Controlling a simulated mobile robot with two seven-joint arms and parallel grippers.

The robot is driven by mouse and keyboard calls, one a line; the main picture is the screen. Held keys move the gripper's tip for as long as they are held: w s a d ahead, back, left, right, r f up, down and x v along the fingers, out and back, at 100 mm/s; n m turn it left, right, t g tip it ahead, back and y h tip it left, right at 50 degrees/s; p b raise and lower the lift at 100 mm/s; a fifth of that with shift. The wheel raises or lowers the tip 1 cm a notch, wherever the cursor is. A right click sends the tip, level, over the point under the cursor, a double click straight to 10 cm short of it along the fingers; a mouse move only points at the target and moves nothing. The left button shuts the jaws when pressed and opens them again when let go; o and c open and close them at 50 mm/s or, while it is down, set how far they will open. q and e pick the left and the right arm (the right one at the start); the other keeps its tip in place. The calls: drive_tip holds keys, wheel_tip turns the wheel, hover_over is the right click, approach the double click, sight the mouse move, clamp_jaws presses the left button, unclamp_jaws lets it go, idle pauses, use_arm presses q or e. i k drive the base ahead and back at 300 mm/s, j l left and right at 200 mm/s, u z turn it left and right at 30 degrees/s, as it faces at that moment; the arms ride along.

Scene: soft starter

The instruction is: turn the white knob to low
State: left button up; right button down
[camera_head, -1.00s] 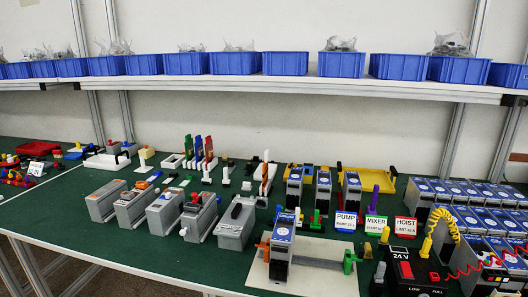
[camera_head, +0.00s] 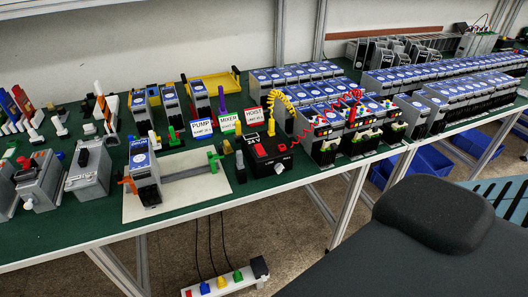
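A black supply box (camera_head: 268,155) with a red switch on top sits near the table's front edge, at the middle of the view. A small pale spot on its front face, apparently the white knob (camera_head: 279,168), is too small to show which way it points. The LOW and FULL markings cannot be read now. Neither of my grippers is in view.
A grey-and-blue module (camera_head: 143,172) stands on a white board (camera_head: 195,190) left of the box. PUMP, MIXER and HOIST signs (camera_head: 228,123) stand behind. Rows of blue-topped modules (camera_head: 350,95) fill the right. A power strip (camera_head: 222,285) is below the front edge.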

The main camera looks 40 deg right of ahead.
sight(279, 167)
drive_tip(key=z, duration=1.25)
